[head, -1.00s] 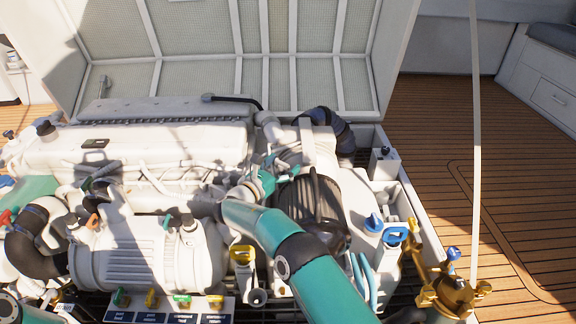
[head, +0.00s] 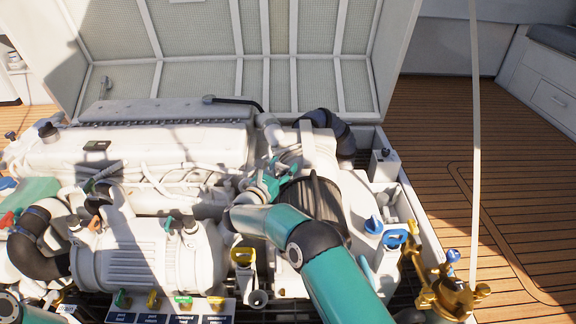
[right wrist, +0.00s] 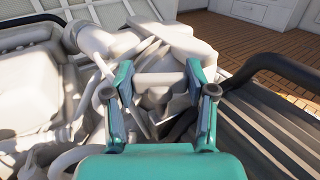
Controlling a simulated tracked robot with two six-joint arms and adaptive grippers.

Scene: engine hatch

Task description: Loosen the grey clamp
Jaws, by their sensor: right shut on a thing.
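My right gripper (head: 270,180) reaches over the engine beside the black ribbed cylinder. In the right wrist view my right gripper (right wrist: 160,78) has a teal finger on each side of a short pale grey bar (right wrist: 160,80), and is shut on it. The bar looks like the handle of the grey clamp and lies across between the fingers. In the head view the clamp is hidden behind my gripper and arm. How tight the clamp is cannot be told. My left gripper is not in view.
The white engine (head: 140,150) with pipes and hoses fills the hatch. The black ribbed cylinder (head: 312,197) stands close to my right gripper. The raised hatch lid (head: 225,60) stands behind. Yellow and blue valve handles lie near the front. The wooden deck (head: 520,200) at right is clear.

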